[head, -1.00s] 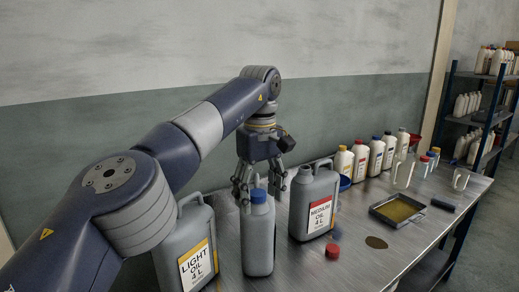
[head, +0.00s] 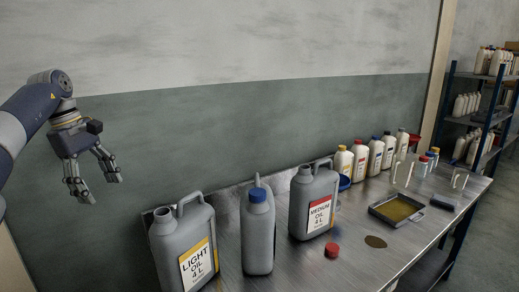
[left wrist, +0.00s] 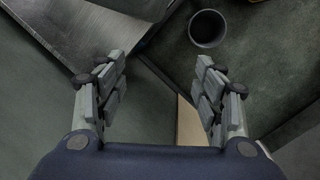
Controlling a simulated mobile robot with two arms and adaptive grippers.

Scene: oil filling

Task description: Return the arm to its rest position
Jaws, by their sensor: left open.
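My left gripper (head: 92,178) hangs in the air at the left of the head view, left of the table and in front of the wall. Its fingers are spread and hold nothing. My right gripper is in neither view.
The metal table (head: 290,262) carries a light oil can (head: 185,245) without a cap, a blue-capped grey can (head: 258,235) and a medium oil can (head: 314,205). A red cap (head: 332,250), a tray (head: 398,210) and several white bottles stand right. A round bin (left wrist: 207,28) is on the floor.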

